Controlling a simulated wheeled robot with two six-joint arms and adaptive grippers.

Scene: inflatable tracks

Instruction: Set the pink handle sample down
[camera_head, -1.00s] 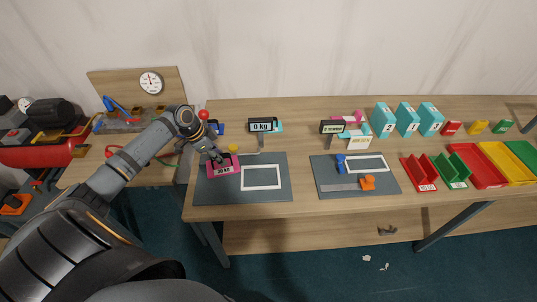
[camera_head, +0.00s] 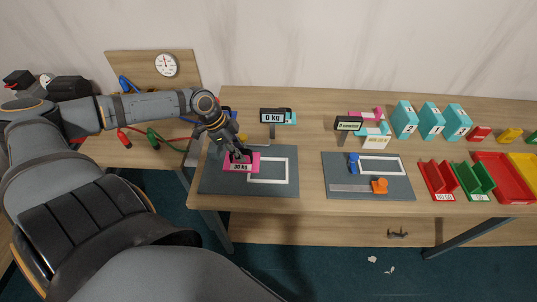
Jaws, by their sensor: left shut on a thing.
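The pink handle sample (camera_head: 231,166) is a flat pink piece with a white weight label, over the left dark grey mat (camera_head: 220,184). It overlaps the left end of the white rectangle outline (camera_head: 287,170) on that mat. My left gripper (camera_head: 239,155) reaches down from the upper left and is shut on the sample, hiding part of it. I cannot tell whether the sample touches the mat or hangs just above it. A display reading 0 kg (camera_head: 272,116) stands behind the mat. My right gripper is not in view.
A second grey mat (camera_head: 345,189) to the right holds a blue piece (camera_head: 353,163) and an orange piece (camera_head: 380,186). Teal boxes (camera_head: 431,121) stand behind. Red (camera_head: 438,181) and green (camera_head: 473,180) holders and a red tray (camera_head: 500,178) are at the right. The table front is clear.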

